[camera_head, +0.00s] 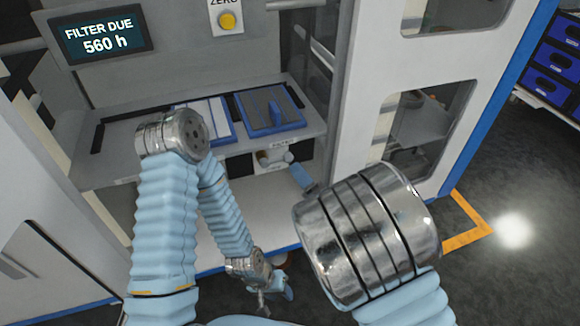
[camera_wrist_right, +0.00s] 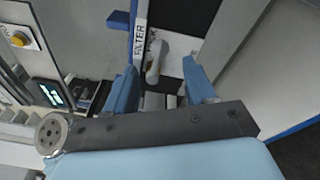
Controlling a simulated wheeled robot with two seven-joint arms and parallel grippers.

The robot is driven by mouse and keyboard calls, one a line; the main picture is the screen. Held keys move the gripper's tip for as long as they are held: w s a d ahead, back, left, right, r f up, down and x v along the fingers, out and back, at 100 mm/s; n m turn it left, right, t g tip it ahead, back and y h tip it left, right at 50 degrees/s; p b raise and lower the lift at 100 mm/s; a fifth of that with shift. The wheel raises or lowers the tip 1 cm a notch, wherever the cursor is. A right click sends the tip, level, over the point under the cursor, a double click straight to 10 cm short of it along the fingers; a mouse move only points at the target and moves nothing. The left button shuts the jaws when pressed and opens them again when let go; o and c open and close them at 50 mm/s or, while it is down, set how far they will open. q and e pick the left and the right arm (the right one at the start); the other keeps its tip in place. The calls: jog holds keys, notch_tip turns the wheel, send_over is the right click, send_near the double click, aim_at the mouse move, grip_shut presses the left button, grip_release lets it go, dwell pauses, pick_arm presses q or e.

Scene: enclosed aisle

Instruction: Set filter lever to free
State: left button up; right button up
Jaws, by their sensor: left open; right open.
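The filter lever (camera_head: 275,158) is a pale grey handle under the front edge of a shelf, by a FILTER label. In the right wrist view the lever (camera_wrist_right: 155,62) shows beyond and between the blue fingertips, tilted slightly from upright. My right gripper (camera_wrist_right: 159,70) is open and faces the lever; I cannot tell whether a finger touches it. In the head view one blue finger of my right gripper (camera_head: 301,177) shows just right of the lever, the rest hidden by my wrist. My left gripper (camera_head: 274,292) is open, low and away from the lever.
A screen (camera_head: 101,34) reads FILTER DUE 560 h. A yellow button (camera_head: 227,20) sits under a ZERO label. Blue-framed trays (camera_head: 262,125) lie on the shelf (camera_head: 115,160) above the lever. A white cabinet panel (camera_head: 362,75) stands to the right, with open floor beyond.

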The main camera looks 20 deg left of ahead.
aim_at(290, 162)
jog(key=x, duration=0.6)
jog(key=shift+w+a, duration=0.2)
jog(key=shift+a, duration=0.05)
jog(key=shift+c, duration=0.5)
grip_shut()
